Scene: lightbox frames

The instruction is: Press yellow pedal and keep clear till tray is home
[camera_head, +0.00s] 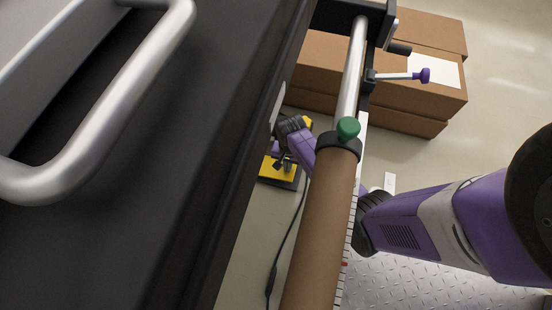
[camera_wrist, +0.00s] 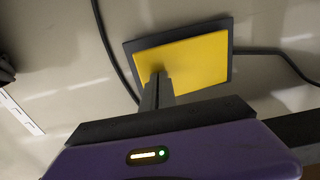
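The yellow pedal (camera_head: 279,170) lies on the floor beside the dark machine, on a dark base plate. In the wrist view the pedal (camera_wrist: 205,58) is large and mostly uncovered, with the fingers in front of its lower left part. My gripper (camera_head: 283,161) reaches down to it from the right, behind the brown roller. In the wrist view my gripper's fingers (camera_wrist: 158,76) are together, with nothing seen between them. Their tips overlap the pedal; I cannot tell whether they touch it. I cannot make out a tray for certain.
A black machine top (camera_head: 190,150) with a silver handle (camera_head: 120,100) fills the left. A brown roller (camera_head: 325,225) with a green knob (camera_head: 348,128) crosses above my arm. Cardboard boxes (camera_head: 410,85) stand behind. A dark cable (camera_wrist: 112,55) runs beside the pedal.

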